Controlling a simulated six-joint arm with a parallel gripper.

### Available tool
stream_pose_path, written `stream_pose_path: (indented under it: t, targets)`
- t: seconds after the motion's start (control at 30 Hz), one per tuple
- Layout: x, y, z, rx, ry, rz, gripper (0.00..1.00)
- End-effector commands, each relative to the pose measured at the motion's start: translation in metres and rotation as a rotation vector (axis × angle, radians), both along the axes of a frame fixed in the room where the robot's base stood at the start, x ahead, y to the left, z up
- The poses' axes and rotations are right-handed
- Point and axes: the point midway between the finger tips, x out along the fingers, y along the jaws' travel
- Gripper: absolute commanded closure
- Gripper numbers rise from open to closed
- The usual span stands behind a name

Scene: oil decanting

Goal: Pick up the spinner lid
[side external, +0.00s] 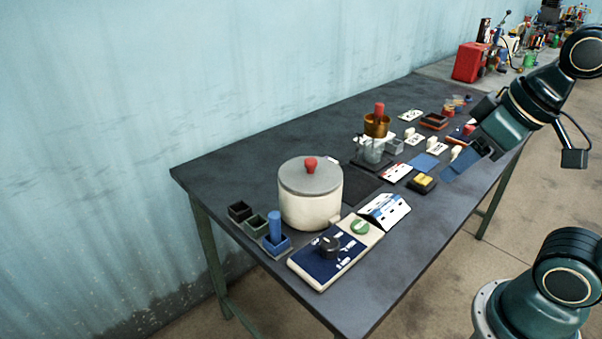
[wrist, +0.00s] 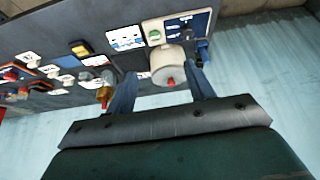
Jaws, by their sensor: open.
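The spinner is a white round pot (side external: 310,208) on the near left part of the table. Its grey lid (side external: 300,178) sits on top with a red knob (side external: 310,164). In the wrist view the pot (wrist: 165,58) is near the top centre, with the red knob (wrist: 171,82) on its lid. My gripper (side external: 458,170) is over the right side of the table, well apart from the lid. In the wrist view my gripper (wrist: 162,68) has its two blue fingers spread, with the distant pot showing between them. Nothing is held.
A panel with a black dial (side external: 329,247) stands in front of the pot. A blue cylinder (side external: 275,226) in a holder is left of it. An amber cup with a red top (side external: 377,125) stands behind. Small trays and cards crowd the right; the front table edge is bare.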

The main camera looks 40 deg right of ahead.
Motion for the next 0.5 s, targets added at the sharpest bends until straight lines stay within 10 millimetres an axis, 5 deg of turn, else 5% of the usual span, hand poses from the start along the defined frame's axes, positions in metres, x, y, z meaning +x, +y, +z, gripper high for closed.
stream_pose_path:
  t: [0.5]
  targets:
    - [0.1, 0.007, 0.032, -0.031, 0.063, 0.269, 0.46]
